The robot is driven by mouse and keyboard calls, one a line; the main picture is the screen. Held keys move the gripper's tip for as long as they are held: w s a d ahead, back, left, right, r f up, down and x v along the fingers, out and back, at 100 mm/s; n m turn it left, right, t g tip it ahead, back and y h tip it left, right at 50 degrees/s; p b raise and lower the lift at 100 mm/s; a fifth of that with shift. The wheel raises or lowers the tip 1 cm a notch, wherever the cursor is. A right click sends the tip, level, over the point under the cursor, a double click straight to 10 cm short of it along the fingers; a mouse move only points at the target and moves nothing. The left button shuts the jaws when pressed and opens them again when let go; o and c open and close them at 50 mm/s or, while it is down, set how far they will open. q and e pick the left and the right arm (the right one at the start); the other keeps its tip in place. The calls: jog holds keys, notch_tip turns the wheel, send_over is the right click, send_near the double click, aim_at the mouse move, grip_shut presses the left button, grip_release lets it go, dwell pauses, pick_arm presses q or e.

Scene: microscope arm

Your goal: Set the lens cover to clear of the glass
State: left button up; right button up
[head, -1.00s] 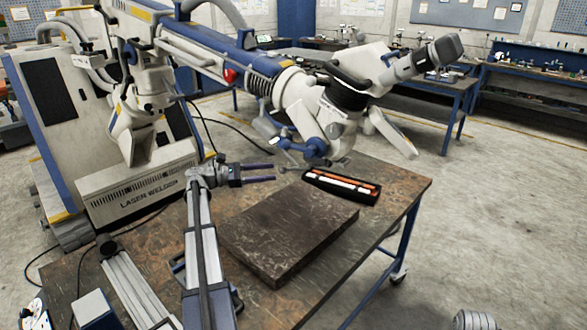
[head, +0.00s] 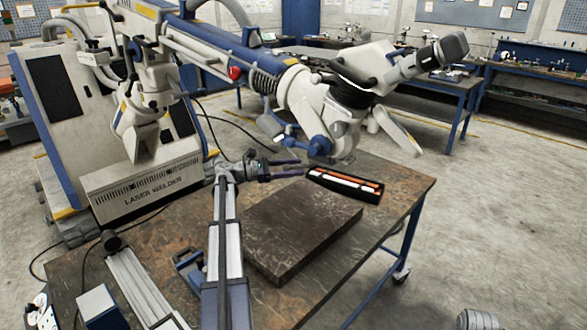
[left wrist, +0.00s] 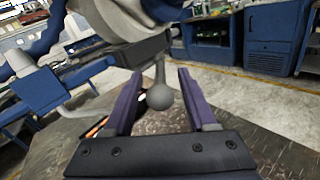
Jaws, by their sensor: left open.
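The microscope head (head: 335,120) hangs from the white and blue arm above the table. In the left wrist view, a grey ball knob (left wrist: 160,97) on a short stem hangs below a dark block (left wrist: 143,48) under the microscope head. This looks like the lens cover's handle; the cover and glass cannot be made out clearly. My left gripper (head: 301,167) is open just below the microscope head. In the left wrist view its purple fingers (left wrist: 159,76) stand on either side of the ball, with a visible gap at each side. My right gripper is not in view.
A dark slab (head: 300,230) lies on the brown table (head: 400,190). A black tray (head: 345,184) with orange and white sticks lies right of my left gripper. The laser welder cabinet (head: 145,185) stands at the left. Open floor lies to the right.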

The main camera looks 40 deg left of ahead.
pick_arm(q)
grip_shut()
dwell(0.3)
dwell(1.1)
